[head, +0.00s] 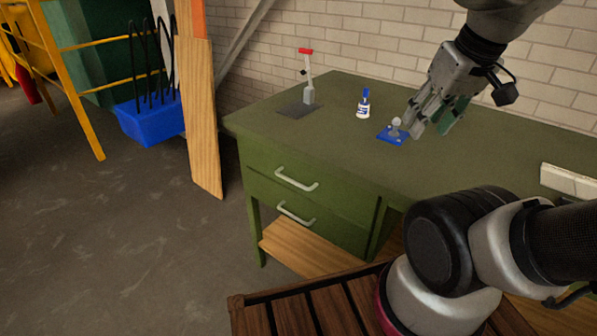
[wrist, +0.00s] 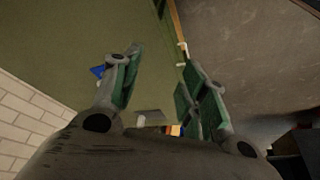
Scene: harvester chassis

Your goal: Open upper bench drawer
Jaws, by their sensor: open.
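The green bench (head: 345,95) has two drawers on its front left, one above the other. The upper drawer (head: 335,198) is flush with the bench front and has a pale bar handle (head: 297,180). The lower drawer (head: 335,233) also looks shut, with a similar handle (head: 296,213). My gripper (head: 430,122) is over the bench top at the right, near a small blue-based item, well apart from the drawer handles. In the wrist view my gripper (wrist: 165,85) has its fingers spread, with nothing between them, and the bench top's edge shows beyond.
A blue plate with a grey knob (head: 393,134), a white bottle with a blue cap (head: 364,104) and a red-handled clamp (head: 307,80) on a dark plate stand on the bench. A wooden board (head: 202,120) leans at the left. The floor (head: 120,240) before the drawers' left side is clear.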

